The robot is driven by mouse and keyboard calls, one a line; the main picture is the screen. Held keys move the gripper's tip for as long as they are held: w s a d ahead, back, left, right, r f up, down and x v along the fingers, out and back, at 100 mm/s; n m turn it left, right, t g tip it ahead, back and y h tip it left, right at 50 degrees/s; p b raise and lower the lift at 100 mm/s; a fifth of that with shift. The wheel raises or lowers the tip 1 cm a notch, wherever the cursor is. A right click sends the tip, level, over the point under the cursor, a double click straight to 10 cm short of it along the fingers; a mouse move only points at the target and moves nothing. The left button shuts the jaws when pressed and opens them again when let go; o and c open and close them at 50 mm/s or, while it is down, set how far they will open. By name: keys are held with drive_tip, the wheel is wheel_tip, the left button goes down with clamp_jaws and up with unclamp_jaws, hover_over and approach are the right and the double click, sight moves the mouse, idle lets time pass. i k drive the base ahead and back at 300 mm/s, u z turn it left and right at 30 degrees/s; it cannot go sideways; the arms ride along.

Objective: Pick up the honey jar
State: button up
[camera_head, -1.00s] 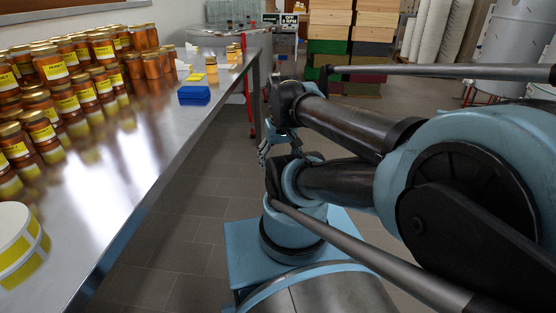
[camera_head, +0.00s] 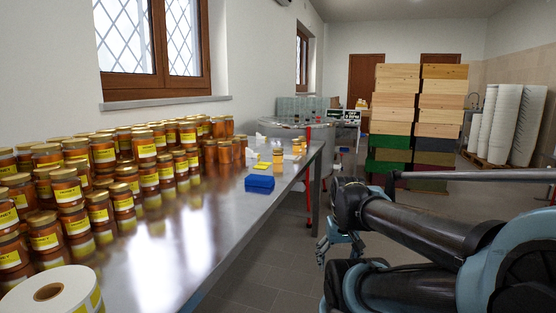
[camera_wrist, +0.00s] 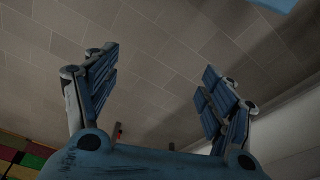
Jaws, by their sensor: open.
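Many amber honey jars (camera_head: 145,146) with gold lids and yellow labels stand packed in rows on the steel table at the left of the head view. A few small jars (camera_head: 297,147) stand apart near the table's far right end. Which jar the task means I cannot tell. My gripper (camera_head: 340,243) is to the right of the table, past its edge and apart from all jars. No jar shows in the wrist view.
The steel table (camera_head: 205,230) has bare room along its right side. A label roll (camera_head: 55,295) lies at its near left, and a blue box (camera_head: 259,184) sits farther along. Stacked wooden crates (camera_head: 397,98) and white buckets (camera_head: 515,125) stand at the back.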

sight(277, 158)
drive_tip(key=z, duration=0.4)
drive_tip(key=i, duration=1.15)
drive_tip(key=z, duration=0.1)
